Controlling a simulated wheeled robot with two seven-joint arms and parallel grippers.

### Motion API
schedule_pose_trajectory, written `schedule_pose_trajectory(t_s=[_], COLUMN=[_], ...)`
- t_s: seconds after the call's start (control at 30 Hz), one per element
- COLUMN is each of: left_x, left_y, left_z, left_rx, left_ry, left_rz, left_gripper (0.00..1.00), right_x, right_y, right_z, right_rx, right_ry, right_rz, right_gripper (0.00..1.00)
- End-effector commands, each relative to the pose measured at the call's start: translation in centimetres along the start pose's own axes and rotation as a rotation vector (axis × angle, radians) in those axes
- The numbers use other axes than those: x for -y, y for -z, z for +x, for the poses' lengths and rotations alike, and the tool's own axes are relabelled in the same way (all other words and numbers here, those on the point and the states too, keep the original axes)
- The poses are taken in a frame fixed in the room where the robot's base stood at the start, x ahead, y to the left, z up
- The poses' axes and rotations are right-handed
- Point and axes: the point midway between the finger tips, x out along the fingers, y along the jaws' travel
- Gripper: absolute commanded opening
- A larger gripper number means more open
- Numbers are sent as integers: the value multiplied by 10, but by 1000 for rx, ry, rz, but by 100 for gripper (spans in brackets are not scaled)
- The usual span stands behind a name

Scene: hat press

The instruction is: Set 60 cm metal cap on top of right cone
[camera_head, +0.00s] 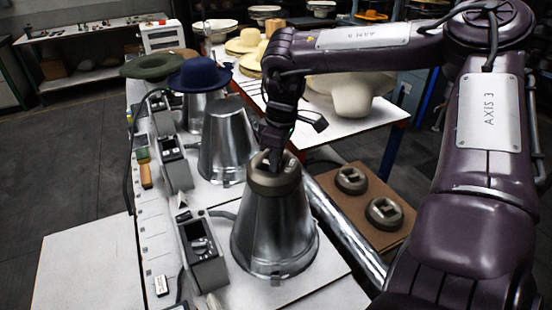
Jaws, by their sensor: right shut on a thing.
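The right cone (275,235) is a shiny metal cone standing nearest on the bench. A dull grey-brown round metal cap (274,184) is at its top, level and in line with it, with no gap visible between them. My right gripper (275,160) comes down from above and is shut on the cap's top grip. The fingertips are partly hidden by the cap and the dark wrist. Two similar caps, one farther (351,178) and one nearer (384,212), lie on a brown board to the right. My left gripper is not in view.
A bare metal cone (226,145) stands behind. Farther back are a blue hat (200,72) and a green hat (153,66). Control boxes (202,250) line the bench's left side. The brown board (335,205) is at right, and a table with pale hats (350,98) is behind it.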

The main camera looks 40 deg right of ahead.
Motion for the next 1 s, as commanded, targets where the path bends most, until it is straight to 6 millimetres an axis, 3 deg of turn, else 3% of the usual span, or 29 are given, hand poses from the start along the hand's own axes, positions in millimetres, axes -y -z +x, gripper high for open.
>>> schedule_pose_trajectory(t_s=[0.27, 0.3, 0.47, 0.77, 1.0], left_x=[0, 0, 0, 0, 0], left_y=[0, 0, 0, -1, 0], left_z=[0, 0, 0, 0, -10], left_rx=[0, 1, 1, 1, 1], left_ry=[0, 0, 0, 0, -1], left_rz=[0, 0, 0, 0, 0], left_gripper=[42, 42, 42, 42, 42], right_x=[0, 0, 0, 0, 0], right_y=[2, 2, 1, -1, 0], right_z=[-2, -2, -2, 0, -14], right_rx=[-5, -5, -3, 3, 1], right_ry=[-3, -3, -2, 1, 0], right_rz=[-1, -1, -1, 1, 0], right_gripper=[0, 20, 41, 41, 41])
